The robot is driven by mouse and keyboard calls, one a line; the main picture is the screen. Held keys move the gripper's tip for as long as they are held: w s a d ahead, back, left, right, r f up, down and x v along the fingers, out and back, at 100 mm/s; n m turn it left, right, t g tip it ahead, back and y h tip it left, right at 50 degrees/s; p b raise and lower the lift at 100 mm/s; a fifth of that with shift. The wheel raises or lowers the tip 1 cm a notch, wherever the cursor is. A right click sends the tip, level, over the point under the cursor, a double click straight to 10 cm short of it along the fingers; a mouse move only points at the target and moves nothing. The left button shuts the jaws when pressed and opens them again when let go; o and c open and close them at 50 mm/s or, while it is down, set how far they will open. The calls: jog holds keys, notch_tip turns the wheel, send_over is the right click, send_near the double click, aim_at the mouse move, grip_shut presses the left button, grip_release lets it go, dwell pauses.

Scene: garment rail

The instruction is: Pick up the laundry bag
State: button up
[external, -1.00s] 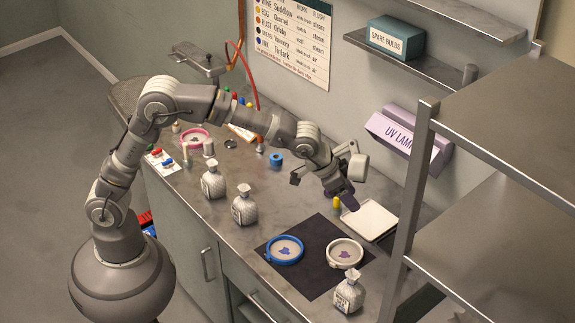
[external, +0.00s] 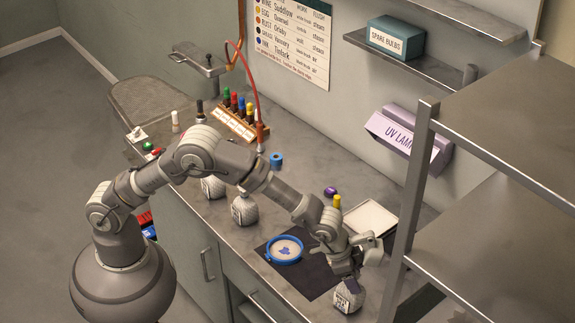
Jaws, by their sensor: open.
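A small pale bag-shaped item with a dark label (external: 348,297) stands at the front right of the bench, by the corner of the dark mat; it looks like a laundry bag. Two similar pale bags stand further left, one (external: 244,211) in front of my arm and one (external: 212,188) partly hidden by it. My gripper (external: 345,274) is open and points down at the top of the front-right bag. Its fingers are small and partly hidden, so I cannot tell whether they touch or straddle the bag's neck.
A blue hoop (external: 285,250) lies on the dark mat (external: 300,284). A white tray (external: 369,217), a yellow spool (external: 337,202) and a purple spool (external: 331,191) are behind my gripper. A metal shelf rack (external: 417,185) stands close on the right.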

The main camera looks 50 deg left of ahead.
grip_shut()
jog(key=shift+r, duration=0.1)
jog(key=shift+r, duration=0.4)
notch_tip(320, 180, up, 3)
jog(key=shift+a+r+p, duration=0.1)
jog(key=shift+p, duration=0.85)
jog(key=s+a+p, duration=0.2)
jog(key=s+a, duration=0.8)
jog(key=a, duration=0.1)
jog(key=shift+s+a+r, duration=0.4)
jog(key=shift+r, duration=0.05)
